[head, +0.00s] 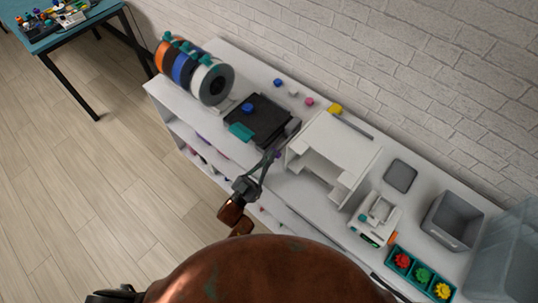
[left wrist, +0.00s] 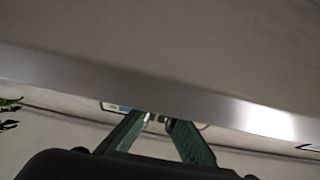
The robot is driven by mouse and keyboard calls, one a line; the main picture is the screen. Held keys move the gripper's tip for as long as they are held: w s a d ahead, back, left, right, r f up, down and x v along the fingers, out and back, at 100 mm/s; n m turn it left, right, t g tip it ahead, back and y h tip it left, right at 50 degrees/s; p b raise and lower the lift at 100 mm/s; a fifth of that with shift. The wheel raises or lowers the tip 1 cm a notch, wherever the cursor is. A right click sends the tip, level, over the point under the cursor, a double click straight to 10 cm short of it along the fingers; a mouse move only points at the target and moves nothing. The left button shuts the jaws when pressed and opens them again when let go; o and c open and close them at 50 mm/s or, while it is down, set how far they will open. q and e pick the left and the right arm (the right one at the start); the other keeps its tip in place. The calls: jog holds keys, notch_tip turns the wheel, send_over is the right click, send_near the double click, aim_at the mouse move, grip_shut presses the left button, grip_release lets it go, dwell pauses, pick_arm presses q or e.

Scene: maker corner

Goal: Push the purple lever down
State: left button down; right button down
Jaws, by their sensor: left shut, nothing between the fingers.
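A small purple piece (head: 278,154), which looks like the lever, shows at the front edge of the white bench, between the black machine and the white open-front box. My left gripper (head: 270,160) is shut and empty, its fingertips right at the purple piece. I cannot tell whether they touch it or sit in front of it. In the left wrist view the green fingers of this gripper (left wrist: 158,118) come together below a pale, shiny edge. The lever cannot be made out there. My right gripper is not in view.
The black machine (head: 258,118) stands left of the gripper, the white box (head: 338,145) right. Filament spools (head: 212,82) stand at the far left. A small white device (head: 376,215), gear tray (head: 421,274) and grey bin (head: 453,220) are to the right.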

pick_arm(q)
jog(key=shift+f, duration=0.45)
notch_tip(320, 180, up, 5)
jog(key=p, duration=0.4)
jog(key=shift+f+b+v, duration=0.2)
jog(key=shift+b+v, duration=0.05)
jog(key=shift+v, duration=2.5)
jog(key=shift+f+b+v, duration=0.2)
jog(key=shift+b+v, duration=0.05)
jog(key=shift+v, duration=2.5)
jog(key=shift+w+d, duration=0.15)
